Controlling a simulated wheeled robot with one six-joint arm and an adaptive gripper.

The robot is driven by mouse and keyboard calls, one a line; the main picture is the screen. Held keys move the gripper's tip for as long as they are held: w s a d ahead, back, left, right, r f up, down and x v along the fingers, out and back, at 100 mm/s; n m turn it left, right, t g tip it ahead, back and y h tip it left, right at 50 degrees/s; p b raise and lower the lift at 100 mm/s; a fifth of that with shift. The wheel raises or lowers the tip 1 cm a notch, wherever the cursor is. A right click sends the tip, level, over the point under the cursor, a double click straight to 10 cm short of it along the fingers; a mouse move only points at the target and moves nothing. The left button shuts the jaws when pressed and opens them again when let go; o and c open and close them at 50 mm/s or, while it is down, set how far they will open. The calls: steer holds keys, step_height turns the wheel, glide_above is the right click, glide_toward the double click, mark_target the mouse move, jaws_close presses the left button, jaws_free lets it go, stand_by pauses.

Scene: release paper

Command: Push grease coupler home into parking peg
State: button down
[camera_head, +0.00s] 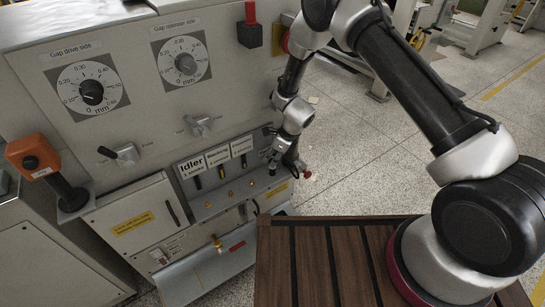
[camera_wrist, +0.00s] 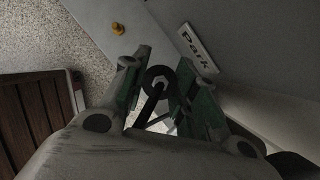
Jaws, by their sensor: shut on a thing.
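My gripper (camera_wrist: 160,92) fills the lower part of the wrist view, its two green-faced fingers closed on the grease coupler (camera_wrist: 159,77). The coupler shows as a dark round ring with a paler centre and a dark stem or hose running below it. A white "Park" label (camera_wrist: 197,48) is on the grey panel just right of the fingers. I cannot make out the parking peg, or whether the coupler touches it. In the head view my gripper (camera_head: 273,166) is small and dark at the panel's right end, and the coupler cannot be told apart there.
A brass fitting (camera_wrist: 118,29) sticks out in the wrist view. A brown slatted platform (camera_head: 310,262) stands in front. Open speckled floor (camera_head: 375,150) lies right of the machine.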

steer(key=shift+s+f, duration=0.1)
steer(key=shift+f, duration=0.6)
steer(key=c, duration=1.1)
jaws_free()
steer(key=shift+o, duration=0.3)
steer(key=shift+s+d+f, duration=0.1)
steer(key=v, duration=1.2)
steer(key=shift+a+r, duration=0.25)
steer(key=shift+r, duration=0.05)
